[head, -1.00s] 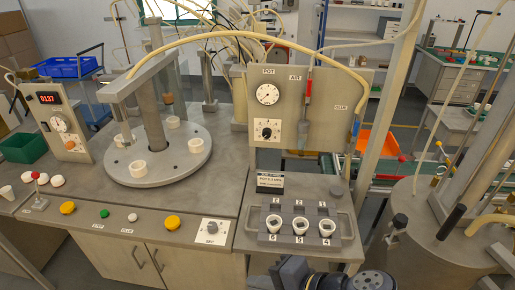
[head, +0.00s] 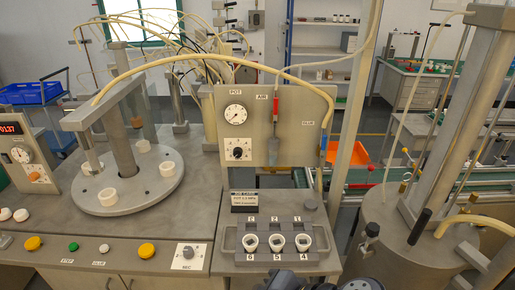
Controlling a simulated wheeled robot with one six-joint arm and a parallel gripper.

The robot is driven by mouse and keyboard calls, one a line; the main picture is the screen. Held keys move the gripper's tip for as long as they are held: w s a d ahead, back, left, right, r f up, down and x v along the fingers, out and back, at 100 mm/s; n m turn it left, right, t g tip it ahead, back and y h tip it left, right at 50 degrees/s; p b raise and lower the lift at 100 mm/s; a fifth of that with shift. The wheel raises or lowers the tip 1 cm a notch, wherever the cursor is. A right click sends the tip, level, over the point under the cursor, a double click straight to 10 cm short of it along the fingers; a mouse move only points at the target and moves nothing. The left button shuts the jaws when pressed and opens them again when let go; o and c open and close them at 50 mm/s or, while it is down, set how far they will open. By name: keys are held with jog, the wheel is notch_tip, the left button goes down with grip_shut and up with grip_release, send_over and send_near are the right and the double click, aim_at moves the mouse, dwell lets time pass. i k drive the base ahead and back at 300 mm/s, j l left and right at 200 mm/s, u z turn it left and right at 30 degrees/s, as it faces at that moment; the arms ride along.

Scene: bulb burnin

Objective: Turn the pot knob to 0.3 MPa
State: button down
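The pot knob (head: 238,150) is a black knob on a white square dial plate, on the grey upright panel (head: 291,108) in the middle of the head view. Straight above it is the round white pot gauge (head: 236,114) under a POT label. The gauge needle and knob marks are too small to read surely. A dark card (head: 244,201) below the panel carries white text, with a line that seems to read POT 0.3 MPa. Nothing touches the knob.
A rack (head: 306,240) with several white cups stands on the bench in front of the panel. A red-topped AIR tool (head: 274,118) and a blue GLUE tool (head: 325,140) hang right of the knob. A round turntable (head: 172,194) is left. A large drum (head: 385,240) is right.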

aim_at(237, 152)
jog(key=i+j, duration=0.2)
jog(key=j, duration=0.15)
jog(key=i+j+z, duration=0.1)
jog(key=j, duration=0.25)
jog(key=i+j, duration=0.25)
jog(key=j, duration=0.15)
